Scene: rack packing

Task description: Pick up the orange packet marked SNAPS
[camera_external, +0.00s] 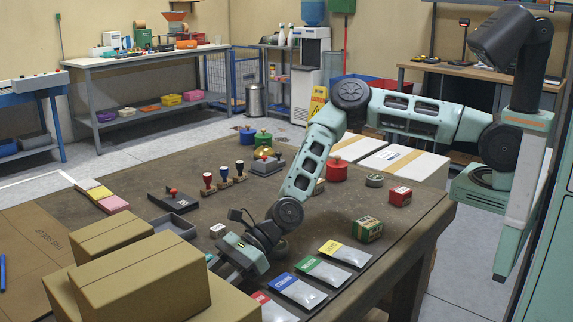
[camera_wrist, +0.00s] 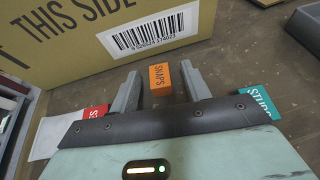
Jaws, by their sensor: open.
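The orange packet marked SNAPS (camera_wrist: 160,78) lies on the brown table in the wrist view, its label reading sideways. My gripper (camera_wrist: 162,82) is open, with one grey finger on each side of the packet. I cannot tell whether the fingers touch it or how far above the table they are. In the external view my gripper (camera_external: 228,272) points down at the table beside the cardboard boxes. The packet is hidden there behind the boxes and my gripper.
A cardboard box (camera_wrist: 70,65) with a barcode stands just beyond the fingers. A red-labelled packet (camera_wrist: 95,112) and a teal-labelled packet (camera_wrist: 262,104) flank my gripper. Stacked boxes (camera_external: 145,285) stand at the front left.

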